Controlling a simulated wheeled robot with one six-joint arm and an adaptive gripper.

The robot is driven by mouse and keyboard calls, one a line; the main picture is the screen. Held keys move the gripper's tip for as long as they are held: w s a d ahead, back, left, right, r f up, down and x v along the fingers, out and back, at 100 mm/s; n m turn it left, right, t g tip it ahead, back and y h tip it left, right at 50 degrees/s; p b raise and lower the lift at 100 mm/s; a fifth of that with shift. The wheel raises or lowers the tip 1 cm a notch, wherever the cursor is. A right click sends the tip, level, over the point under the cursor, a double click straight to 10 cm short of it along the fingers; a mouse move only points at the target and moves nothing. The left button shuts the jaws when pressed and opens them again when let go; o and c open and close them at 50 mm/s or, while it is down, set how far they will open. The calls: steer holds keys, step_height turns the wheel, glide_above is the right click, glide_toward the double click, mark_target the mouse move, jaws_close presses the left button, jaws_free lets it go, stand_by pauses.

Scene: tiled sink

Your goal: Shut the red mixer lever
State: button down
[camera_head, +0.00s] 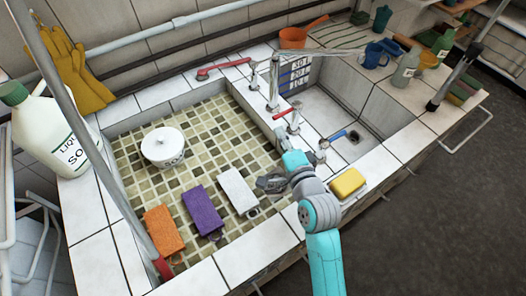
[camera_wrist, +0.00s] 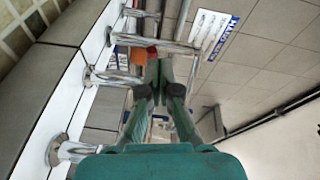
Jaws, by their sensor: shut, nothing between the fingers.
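The red mixer lever (camera_head: 283,114) is a short red handle sticking out to the left of a chrome tap fitting (camera_head: 294,124) on the white tiled ledge between the basins. My teal gripper (camera_head: 282,134) is just in front of and below the lever. In the wrist view my gripper's fingers (camera_wrist: 160,62) are together and hold nothing. A small red patch (camera_wrist: 152,51) shows just beyond the fingertips, perhaps the lever; whether they touch is unclear.
A similar fitting with a blue lever (camera_head: 338,135) stands to the right. The tall spout (camera_head: 273,85) rises behind the red lever. A yellow sponge (camera_head: 347,183) lies right of my arm.

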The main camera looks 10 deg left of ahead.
steer(key=s+a, duration=0.4)
steer(key=s, duration=0.1)
steer(key=shift+s+a, duration=0.15)
steer(key=shift+s, duration=0.2)
steer(key=shift+s, duration=0.1)
